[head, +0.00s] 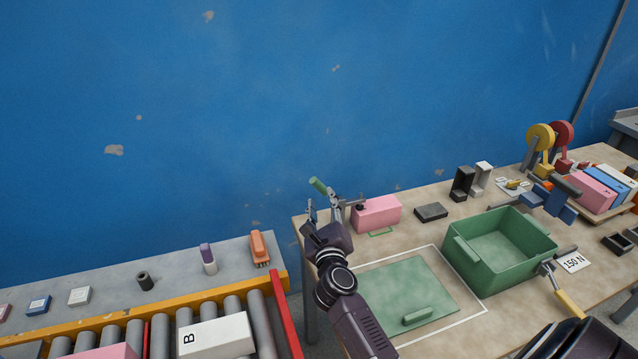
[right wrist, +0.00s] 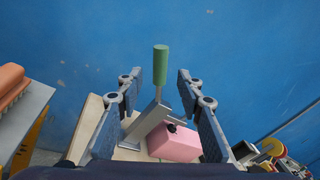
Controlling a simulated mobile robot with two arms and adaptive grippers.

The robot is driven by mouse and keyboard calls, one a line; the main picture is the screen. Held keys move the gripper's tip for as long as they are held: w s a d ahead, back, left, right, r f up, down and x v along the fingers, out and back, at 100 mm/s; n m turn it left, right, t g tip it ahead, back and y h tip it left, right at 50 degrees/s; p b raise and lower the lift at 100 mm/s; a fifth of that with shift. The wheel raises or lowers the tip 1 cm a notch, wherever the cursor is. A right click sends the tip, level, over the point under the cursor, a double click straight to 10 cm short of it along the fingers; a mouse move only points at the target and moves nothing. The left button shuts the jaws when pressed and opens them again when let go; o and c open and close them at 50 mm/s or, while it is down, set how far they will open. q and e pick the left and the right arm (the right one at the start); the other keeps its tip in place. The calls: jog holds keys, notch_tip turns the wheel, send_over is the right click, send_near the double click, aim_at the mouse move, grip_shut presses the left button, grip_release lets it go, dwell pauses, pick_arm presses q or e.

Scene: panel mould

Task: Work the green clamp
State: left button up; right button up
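The green clamp handle (head: 318,186) tilts up and to the left at the back left corner of the workbench, on a grey metal clamp arm beside a pink block (head: 376,213). My right gripper (head: 325,209) is at the clamp, just below the green handle. In the right wrist view the green handle (right wrist: 161,65) stands upright beyond and between the two parted fingers of my right gripper (right wrist: 157,105). The fingers are open and a gap shows on both sides of the clamp. The pink block (right wrist: 174,143) lies below, partly hidden. My left gripper is not in view.
A green bin (head: 500,250), a green panel (head: 405,295) and a yellow-handled clamp (head: 568,300) are on the workbench. A blue vice-like tool (head: 548,200) stands behind the bin. A roller conveyor (head: 200,310) is at left. The blue wall (head: 240,90) rises behind the clamp.

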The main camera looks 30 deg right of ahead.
aim_at(320, 189)
jog(key=x, duration=0.5)
jog(key=shift+w+d, duration=0.1)
jog(key=shift+w, duration=0.15)
jog(key=shift+w+d, duration=0.2)
jog(key=shift+w, duration=0.15)
jog(key=shift+w+d, duration=0.15)
jog(key=shift+w, duration=0.1)
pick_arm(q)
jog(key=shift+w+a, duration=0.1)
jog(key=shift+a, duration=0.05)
pick_arm(e)
jog(key=shift+c, duration=0.6)
jog(key=shift+c, duration=1.2)
jog(key=c, duration=0.5)
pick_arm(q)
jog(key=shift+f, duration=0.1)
pick_arm(e)
grip_shut()
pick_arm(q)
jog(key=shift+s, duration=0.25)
